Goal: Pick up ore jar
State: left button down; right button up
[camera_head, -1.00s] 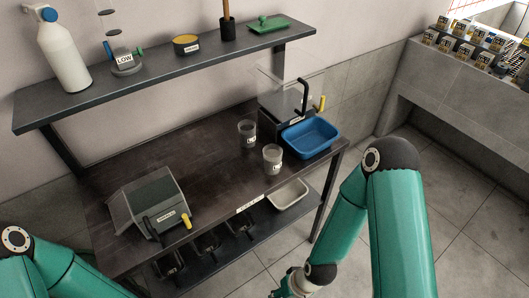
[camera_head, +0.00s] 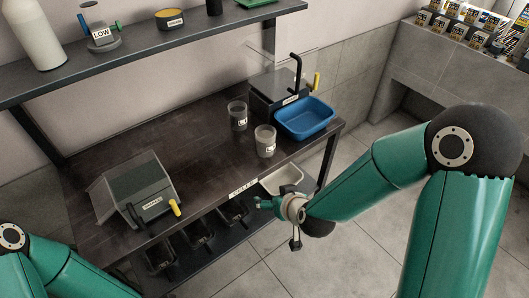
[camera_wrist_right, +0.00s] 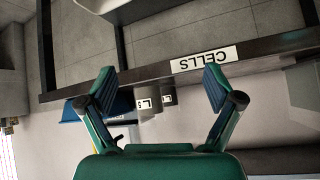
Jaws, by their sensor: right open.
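Two clear jars with small white labels, the left jar (camera_head: 237,117) and the nearer jar (camera_head: 264,143), stand upright on the dark table (camera_head: 150,148). The labels are too small to tell which is the ore jar. My right gripper (camera_head: 262,203) is in front of the table's front edge, apart from both jars. In the upside-down right wrist view, its open fingers (camera_wrist_right: 160,85) are spread and empty, with the jars (camera_wrist_right: 147,104) showing beyond, between them. My left arm is at the lower left; its gripper is out of view.
A blue tub (camera_head: 305,118) stands right of the jars, beside a machine with a black spout (camera_head: 297,72). A grey machine (camera_head: 135,188) is at the table's left. A white tray (camera_head: 281,179) is on the lower shelf. The table's middle is clear.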

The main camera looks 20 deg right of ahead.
jog(key=w+d+r+t+h+b, duration=0.1)
jog(key=w+r+t, duration=0.1)
jog(key=r, duration=0.4)
jog(key=w+d+r+t+h+b, duration=0.1)
jog(key=d+r+t, duration=0.1)
jog(key=r, duration=0.4)
jog(key=p, duration=0.1)
send_near(263, 130)
jog(key=shift+w+d+f, duration=0.25)
jog(key=shift+w+f, duration=0.5)
jog(key=shift+w, duration=0.05)
jog(key=shift+p+x, duration=0.95)
jog(key=shift+x, duration=1.6)
jog(key=shift+a+t, duration=0.1)
jog(key=shift+t, duration=0.2)
jog(key=c, duration=1.1)
pick_arm(q)
jog(key=shift+f, duration=0.25)
pick_arm(e)
jog(key=shift+r, duration=0.15)
jog(key=shift+c, duration=0.7)
